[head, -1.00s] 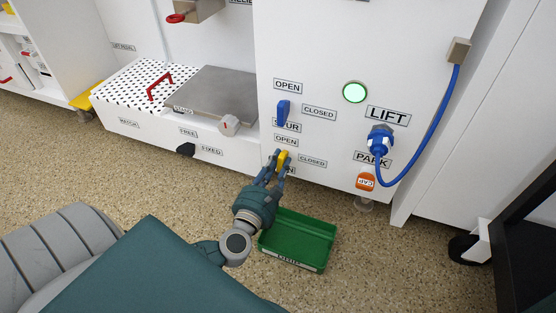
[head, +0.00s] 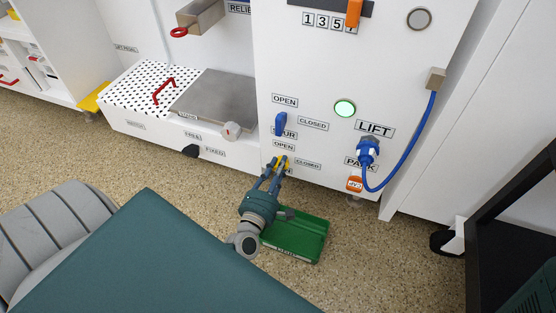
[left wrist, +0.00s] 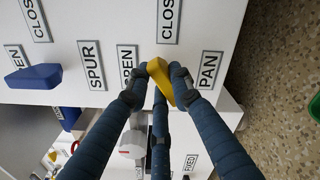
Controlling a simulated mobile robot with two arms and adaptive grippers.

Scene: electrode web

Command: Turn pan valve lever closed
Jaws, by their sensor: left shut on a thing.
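The yellow pan valve lever (head: 284,162) is on the lower front of the white cabinet, between its OPEN label (head: 284,146) and the PAN label, with the CLOSED label (head: 307,164) at its right. My left gripper (head: 278,168) is shut on this lever; its fingers partly cover the lever and the PAN label in the head view. In the left wrist view the yellow lever (left wrist: 159,78) sits between the fingertips (left wrist: 160,88), beside the OPEN and PAN labels. The lever's exact angle is hard to tell. My right gripper is not in view.
A blue spur lever (head: 281,124) stands upright just above. A green tray (head: 297,238) lies on the floor close below my left arm. Speckled floor is free at left.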

